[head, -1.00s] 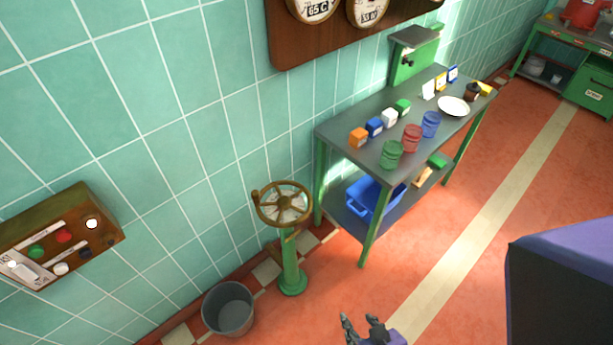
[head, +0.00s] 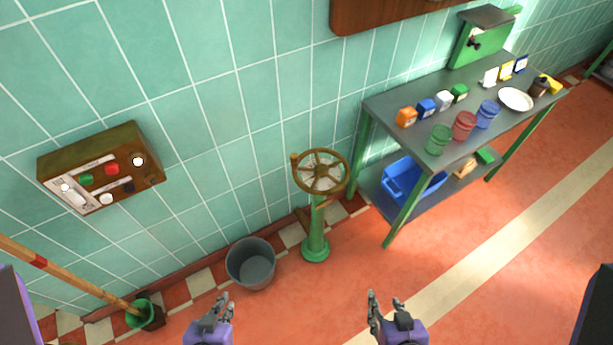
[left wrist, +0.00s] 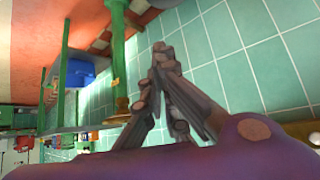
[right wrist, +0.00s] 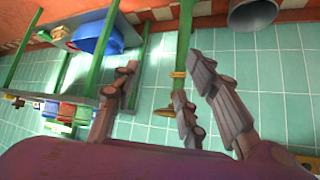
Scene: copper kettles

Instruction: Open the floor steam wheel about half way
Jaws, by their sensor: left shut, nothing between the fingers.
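The floor steam wheel is a brass spoked wheel (head: 321,171) with a knob on its left rim, on a green pedestal (head: 315,228) by the tiled wall. In the left wrist view its green post (left wrist: 118,55) stands upper left of the fingers. In the right wrist view the post (right wrist: 181,50) shows behind the fingers, and part of the wheel (right wrist: 168,112) shows edge-on. My left gripper (head: 218,308) is shut and empty, low and left of the wheel. My right gripper (head: 387,306) is open and empty, low and right of it. Neither touches the wheel.
A grey bucket (head: 251,264) stands left of the pedestal. A green-legged table (head: 408,170) with cans and small boxes stands close on its right. A control box (head: 100,168) hangs on the wall at left, above a mop handle (head: 75,275). Open red floor lies in front.

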